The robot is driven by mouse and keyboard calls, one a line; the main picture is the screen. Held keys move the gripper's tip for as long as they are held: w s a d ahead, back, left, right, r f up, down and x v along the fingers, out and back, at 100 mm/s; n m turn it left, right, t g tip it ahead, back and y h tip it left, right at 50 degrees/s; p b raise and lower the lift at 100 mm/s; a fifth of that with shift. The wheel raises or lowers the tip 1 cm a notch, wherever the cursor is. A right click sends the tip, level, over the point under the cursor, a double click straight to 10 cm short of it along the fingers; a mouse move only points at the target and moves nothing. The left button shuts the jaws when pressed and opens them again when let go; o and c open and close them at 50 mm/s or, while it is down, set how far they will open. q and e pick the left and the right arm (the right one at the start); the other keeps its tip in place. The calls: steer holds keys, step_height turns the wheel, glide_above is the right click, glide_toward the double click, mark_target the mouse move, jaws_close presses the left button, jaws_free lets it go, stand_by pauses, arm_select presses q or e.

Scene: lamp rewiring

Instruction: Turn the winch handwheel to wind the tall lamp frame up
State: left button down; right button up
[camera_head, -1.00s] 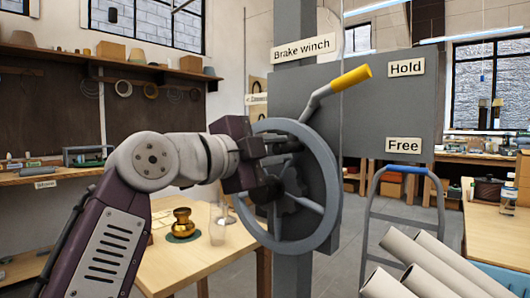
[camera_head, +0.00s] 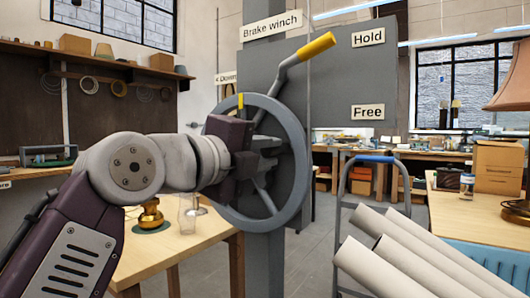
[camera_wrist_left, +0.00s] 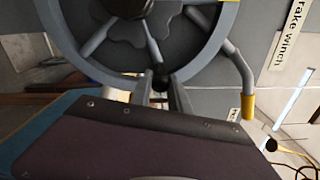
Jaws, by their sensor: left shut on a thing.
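The grey winch handwheel (camera_head: 295,120) is mounted on a grey post under the "Brake winch" label. A yellow mark (camera_head: 240,100) shows on its upper rim. My left gripper (camera_head: 258,152) is in front of the wheel and hides part of its hub and spokes. In the left wrist view, its two fingers (camera_wrist_left: 160,90) are shut on a dark knob at the handwheel's rim (camera_wrist_left: 205,60). The brake lever's yellow grip (camera_head: 317,46) points up right, nearer the "Hold" label (camera_head: 368,39) than "Free" (camera_head: 368,113). I cannot make out the tall lamp frame. My right gripper is out of view.
A wooden table (camera_head: 185,245) with a brass piece (camera_head: 150,215) and a glass stands behind my left arm. Pale tubes (camera_head: 400,260) and a blue-topped trolley frame (camera_head: 375,159) are at the lower right. A shaded lamp (camera_head: 512,80) stands at the right edge.

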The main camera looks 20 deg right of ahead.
arm_select(q)
steer(key=shift+w+f, duration=0.1)
steer(key=shift+f, duration=0.15)
steer(key=c, duration=1.5)
jaws_free()
steer(key=shift+o, duration=1.2)
steer(key=shift+w, duration=0.15)
steer(key=shift+s+a+b, duration=0.3)
steer(key=shift+a+b, duration=0.05)
steer(key=b+v, duration=0.2)
steer(key=v, duration=0.6)
steer(key=shift+b, duration=0.3)
